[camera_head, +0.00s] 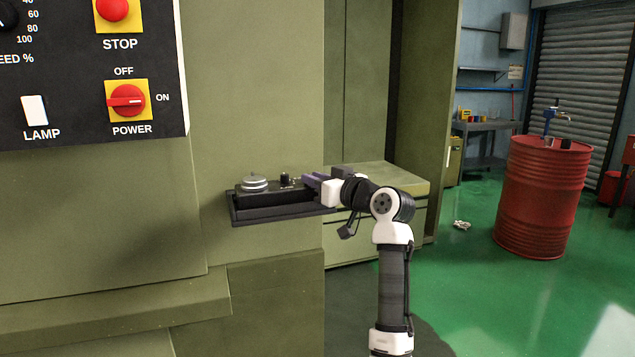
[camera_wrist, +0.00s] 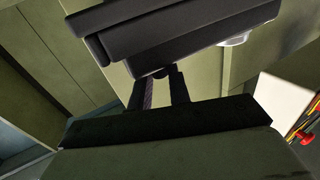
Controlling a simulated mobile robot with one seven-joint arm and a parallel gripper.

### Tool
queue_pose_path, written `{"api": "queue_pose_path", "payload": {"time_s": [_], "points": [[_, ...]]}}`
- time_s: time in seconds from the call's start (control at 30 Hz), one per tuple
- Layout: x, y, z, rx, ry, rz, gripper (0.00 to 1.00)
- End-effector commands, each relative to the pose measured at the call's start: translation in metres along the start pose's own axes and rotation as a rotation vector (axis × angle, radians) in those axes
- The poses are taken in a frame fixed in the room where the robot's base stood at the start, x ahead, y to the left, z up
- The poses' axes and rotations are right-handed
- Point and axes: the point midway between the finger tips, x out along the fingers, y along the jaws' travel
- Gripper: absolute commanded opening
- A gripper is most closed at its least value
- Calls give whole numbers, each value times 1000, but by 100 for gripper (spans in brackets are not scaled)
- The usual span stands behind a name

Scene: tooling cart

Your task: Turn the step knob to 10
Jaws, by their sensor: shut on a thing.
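A black control unit (camera_head: 264,188) on a dark tray (camera_head: 285,212) at the machine's side carries a silver handwheel (camera_head: 254,182) and a small black knob (camera_head: 286,180). My gripper (camera_head: 309,181) reaches in from the right, its purplish fingers at the unit's right end. In the wrist view my gripper (camera_wrist: 158,84) has its two fingers on either side of a small dark knob (camera_wrist: 160,73), taken as the step knob, against the dark unit. Fingers and housing mostly hide this knob. No step scale or setting is readable.
The machine's control panel with the red power switch (camera_head: 127,99) is at upper left. A green cabinet (camera_head: 385,178) stands behind my arm. A red drum (camera_head: 543,195) stands on the open green floor at right.

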Motion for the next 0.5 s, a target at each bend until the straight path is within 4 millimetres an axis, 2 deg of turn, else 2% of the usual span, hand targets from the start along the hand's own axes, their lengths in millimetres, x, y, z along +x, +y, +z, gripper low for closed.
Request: {"api": "queue_pose_path", "payload": {"time_s": [0.5], "points": [[3,-13,-1,0,17,416,0]]}}
